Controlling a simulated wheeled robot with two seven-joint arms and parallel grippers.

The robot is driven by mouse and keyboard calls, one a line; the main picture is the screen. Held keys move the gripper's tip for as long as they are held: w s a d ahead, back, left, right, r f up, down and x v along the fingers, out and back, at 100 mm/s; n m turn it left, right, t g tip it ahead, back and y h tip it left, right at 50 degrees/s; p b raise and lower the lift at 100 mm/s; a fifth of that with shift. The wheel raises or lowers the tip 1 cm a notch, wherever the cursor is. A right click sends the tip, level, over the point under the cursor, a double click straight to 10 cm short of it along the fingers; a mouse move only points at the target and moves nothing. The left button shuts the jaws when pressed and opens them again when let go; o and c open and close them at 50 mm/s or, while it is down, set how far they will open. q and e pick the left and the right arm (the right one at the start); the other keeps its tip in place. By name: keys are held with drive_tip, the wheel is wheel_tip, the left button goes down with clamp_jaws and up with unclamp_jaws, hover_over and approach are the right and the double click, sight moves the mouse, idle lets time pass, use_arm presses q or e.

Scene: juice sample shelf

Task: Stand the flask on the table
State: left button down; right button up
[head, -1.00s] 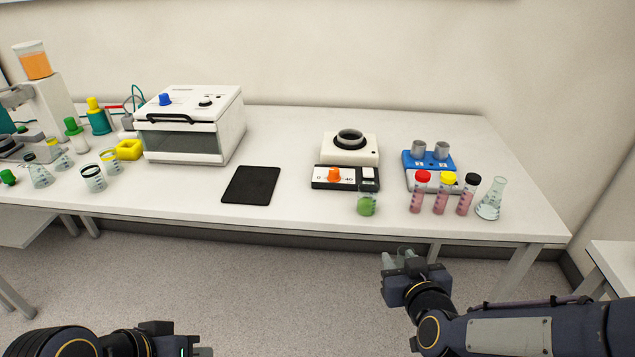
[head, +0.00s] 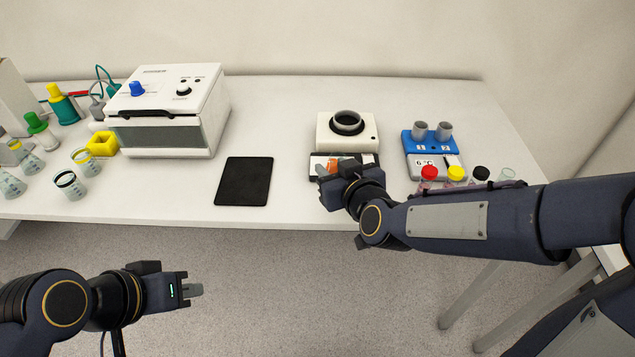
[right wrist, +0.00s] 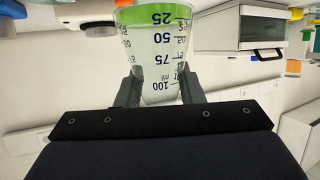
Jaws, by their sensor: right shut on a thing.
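A conical glass flask (head: 507,175) is at the table's right end; only its rim shows above my right arm. My right gripper (head: 326,178) is over the table's front edge, by the orange-knobbed device.
The white table (head: 290,105) holds a white oven-like box (head: 170,110), a black pad (head: 244,181), a white device with a dark ring (head: 347,130) and a blue block (head: 430,143). Red-, yellow- and black-capped tubes (head: 455,174) stand near my right arm. Bare table lies around the pad.

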drive_tip(key=w+a+f, duration=0.1)
drive_tip(key=w+f, duration=0.1)
drive_tip(key=w+a+f, duration=0.1)
drive_tip(key=w+f, duration=0.1)
drive_tip(key=w+a+f, duration=0.1)
drive_tip(key=w+f, duration=0.1)
drive_tip(key=shift+f, duration=0.2)
drive_tip(key=shift+w+a+f, duration=0.1)
drive_tip(key=shift+f, duration=1.6)
drive_tip(key=shift+f+b, duration=0.2)
drive_tip(key=shift+b, duration=0.1)
drive_tip(key=o, duration=1)
drive_tip(key=shift+r, duration=0.1)
drive_tip(key=shift+o, duration=0.2)
